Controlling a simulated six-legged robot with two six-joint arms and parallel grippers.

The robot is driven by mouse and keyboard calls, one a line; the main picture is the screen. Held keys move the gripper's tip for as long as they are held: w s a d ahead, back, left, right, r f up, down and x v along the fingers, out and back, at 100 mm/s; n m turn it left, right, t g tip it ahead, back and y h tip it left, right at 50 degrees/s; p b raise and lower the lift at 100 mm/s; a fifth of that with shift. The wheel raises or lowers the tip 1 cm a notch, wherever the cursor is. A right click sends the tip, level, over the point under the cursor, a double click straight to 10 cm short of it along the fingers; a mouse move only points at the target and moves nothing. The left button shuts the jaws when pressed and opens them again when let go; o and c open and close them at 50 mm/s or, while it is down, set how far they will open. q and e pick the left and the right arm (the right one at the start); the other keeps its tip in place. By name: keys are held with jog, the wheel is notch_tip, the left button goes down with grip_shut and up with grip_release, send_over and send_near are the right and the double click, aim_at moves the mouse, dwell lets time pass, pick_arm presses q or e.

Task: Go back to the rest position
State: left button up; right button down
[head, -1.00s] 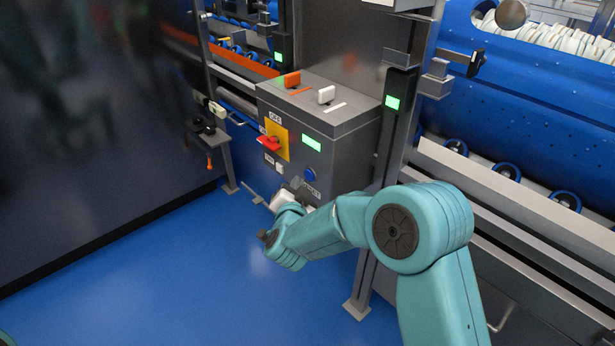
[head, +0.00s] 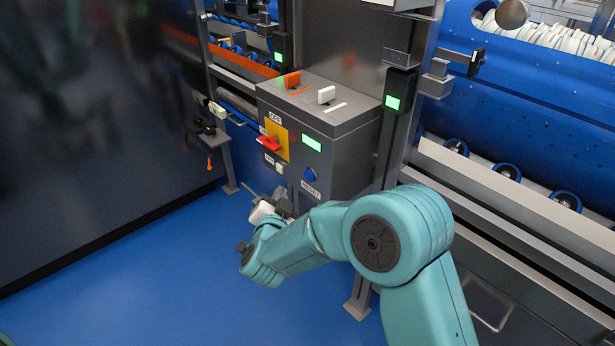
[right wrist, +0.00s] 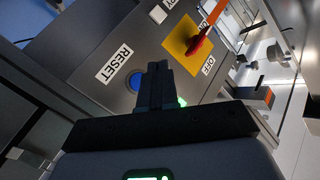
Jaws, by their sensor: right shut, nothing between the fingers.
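My right gripper (head: 272,197) is at the end of the teal arm, in front of the grey control box (head: 345,165) and below its buttons. Its fingers are partly hard to make out in the head view. In the right wrist view the right gripper (right wrist: 155,85) shows its two dark fingers together with nothing between them. My left gripper is not in view.
The box carries a red switch on a yellow plate (head: 283,137), a blue button (head: 310,175), and orange and white levers on top. A steel post (head: 392,130) stands to its right. A dark panel (head: 90,130) is at left. The blue floor (head: 140,270) is open.

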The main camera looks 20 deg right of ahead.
jog(key=s+d+f+n+g, duration=0.1)
jog(key=s+d+f+g, duration=0.1)
jog(key=d+f, duration=0.35)
jog(key=s+d+f+g, duration=0.1)
jog(key=s+d+f, duration=0.15)
jog(key=f, duration=0.55)
jog(key=s+a+f+n+g+y, duration=0.3)
jog(key=s+f+y, duration=0.1)
jog(key=s+f, duration=0.4)
jog(key=s+a+f+n+g+y, duration=0.3)
jog(key=s+f, duration=0.5)
jog(key=s+a+n+g+y+p, duration=0.1)
jog(key=s+a+n+g+y, duration=0.35)
jog(key=s, duration=0.95)
notch_tip(320, 180, up, 20)
jog(key=a+m+p, duration=0.1)
jog(key=p, duration=1.9)
jog(key=shift+a+g, duration=0.35)
jog(key=shift+g, duration=0.1)
